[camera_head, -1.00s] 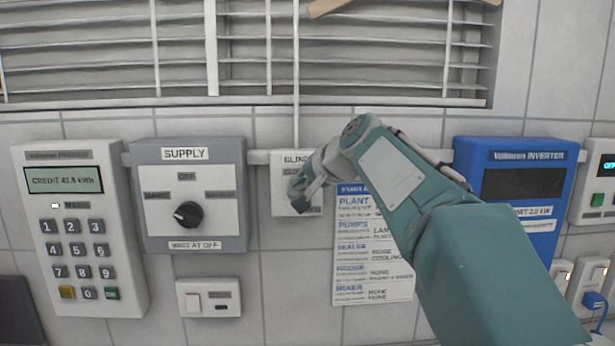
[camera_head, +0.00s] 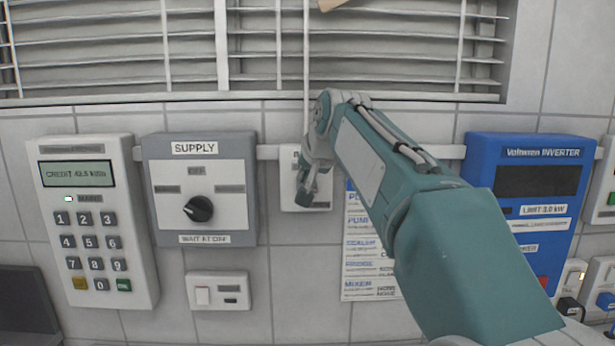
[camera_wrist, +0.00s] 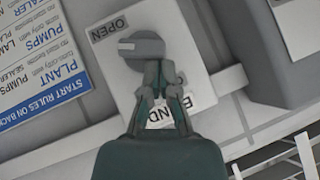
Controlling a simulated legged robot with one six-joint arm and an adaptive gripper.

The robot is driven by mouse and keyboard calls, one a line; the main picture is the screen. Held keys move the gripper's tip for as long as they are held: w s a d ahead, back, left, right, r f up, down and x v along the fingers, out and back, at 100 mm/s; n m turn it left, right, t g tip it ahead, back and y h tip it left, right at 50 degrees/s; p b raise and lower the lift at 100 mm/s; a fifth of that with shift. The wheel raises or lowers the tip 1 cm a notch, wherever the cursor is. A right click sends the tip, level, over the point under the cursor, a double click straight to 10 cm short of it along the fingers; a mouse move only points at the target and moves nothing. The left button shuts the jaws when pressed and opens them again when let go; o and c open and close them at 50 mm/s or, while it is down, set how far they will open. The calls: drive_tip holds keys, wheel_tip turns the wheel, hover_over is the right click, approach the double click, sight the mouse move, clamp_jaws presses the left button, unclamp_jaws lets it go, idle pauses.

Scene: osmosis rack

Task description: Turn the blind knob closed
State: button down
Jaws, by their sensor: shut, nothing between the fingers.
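The blind control box is a small white panel (camera_head: 289,160) on the wall below the window, mostly covered by my arm in the head view. In the wrist view the panel (camera_wrist: 192,45) appears turned, with an "OPEN" label and a partly hidden "BLIND" label. Its grey round knob (camera_wrist: 141,46) has a light bar lying roughly level in that picture. My gripper (camera_wrist: 160,72) is shut and empty, its fingertips at the knob's edge; I cannot tell whether they touch it. In the head view my gripper (camera_head: 304,200) hangs in front of the panel. The blind (camera_head: 370,60) has slats with gaps between them.
A supply box (camera_head: 160,225) with a black knob and a keypad meter (camera_head: 95,294) are at the left. A switch (camera_head: 220,304) sits below the supply box. A rules sheet (camera_head: 370,270) and a blue inverter (camera_head: 480,170) are at the right.

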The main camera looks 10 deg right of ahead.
sight(289, 188)
drive_tip(key=shift+h, duration=0.4)
drive_tip(key=h, duration=0.1)
drive_tip(key=a+n+h, duration=0.1)
drive_tip(key=n+g+h, duration=0.1)
drive_tip(key=shift+w+a+f, duration=0.15)
drive_tip(key=shift+a+f, duration=0.1)
drive_tip(key=shift+a, duration=0.1)
drive_tip(key=n+h, duration=0.1)
drive_tip(key=h, duration=0.1)
drive_tip(key=a+f+n+h, duration=0.1)
drive_tip(key=shift+w+h, duration=0.1)
drive_tip(key=shift+h, duration=0.3)
drive_tip(key=shift+a+f+n+h, duration=0.1)
drive_tip(key=shift+f+n+h, duration=0.1)
drive_tip(key=shift+n+h, duration=0.4)
drive_tip(key=shift+a+f+n+h, duration=0.1)
drive_tip(key=shift+f+n+h, duration=0.15)
drive_tip(key=shift+h, duration=0.65)
drive_tip(key=shift+f+n+h, duration=0.15)
drive_tip(key=shift+n+h, duration=0.1)
drive_tip(key=shift+h, duration=0.15)
